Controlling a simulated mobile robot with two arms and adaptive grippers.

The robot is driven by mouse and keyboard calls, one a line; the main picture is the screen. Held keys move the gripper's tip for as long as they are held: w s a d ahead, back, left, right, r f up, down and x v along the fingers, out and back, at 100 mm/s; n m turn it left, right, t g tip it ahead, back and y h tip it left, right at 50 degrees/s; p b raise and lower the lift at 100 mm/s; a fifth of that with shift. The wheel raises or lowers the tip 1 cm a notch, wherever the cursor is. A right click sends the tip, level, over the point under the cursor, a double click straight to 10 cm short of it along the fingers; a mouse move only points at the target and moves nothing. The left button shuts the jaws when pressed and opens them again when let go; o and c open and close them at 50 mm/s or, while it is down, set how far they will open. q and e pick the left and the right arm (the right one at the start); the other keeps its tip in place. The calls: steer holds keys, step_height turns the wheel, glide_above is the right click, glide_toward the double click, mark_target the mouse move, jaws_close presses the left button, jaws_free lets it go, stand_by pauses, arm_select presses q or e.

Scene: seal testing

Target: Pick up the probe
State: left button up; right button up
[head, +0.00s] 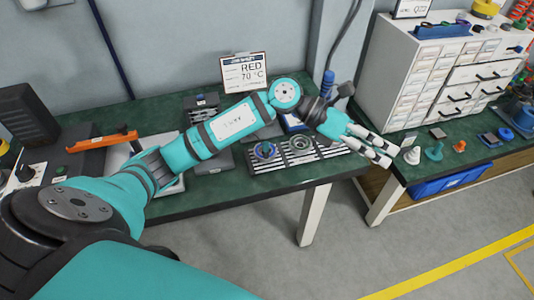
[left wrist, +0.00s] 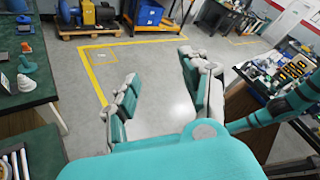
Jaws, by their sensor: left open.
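I cannot tell for sure which thing is the probe. An orange bar-shaped tool (head: 102,140) with a dark end lies over a dark block at the left of the green bench. My left gripper (head: 391,156) is open and empty at the bench's right end, over the gap to the second bench, far from that tool. Its two spread fingers also show in the left wrist view (left wrist: 160,66), with only floor between them. A slotted plate (head: 318,154) with round parts is left of the gripper. My right gripper does not show.
A white drawer cabinet (head: 425,75) stands on the right bench, with small coloured parts such as a green cone (head: 434,151) in front. A blue bin (head: 450,180) is below. The floor ahead is open.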

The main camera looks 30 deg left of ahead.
arm_select(q)
steer(key=w+a+f+m+g+y, duration=0.1)
steer(key=w+a+f+m+y, duration=0.2)
steer(key=a+y, duration=0.55)
step_height(320, 180, up, 2)
steer(key=n+g+y, duration=0.1)
steer(key=y, duration=0.5)
glide_above(265, 143)
steer(key=f+p, duration=0.1)
steer(key=f, duration=0.4)
steer(key=f+p, duration=0.1)
steer(key=f, duration=0.4)
steer(key=shift+d+f, duration=0.2)
steer(key=shift+f, duration=0.15)
steer(key=shift+w+f+p, duration=0.1)
steer(key=shift+f+p, duration=0.2)
steer(key=shift+f, duration=0.25)
step_height(265, 143, down, 4)
steer(key=shift+a+f+p, duration=0.1)
steer(key=shift+a+p, duration=0.05)
steer(key=shift+p, duration=0.85)
steer(key=shift+f, duration=0.5)
jaws_close()
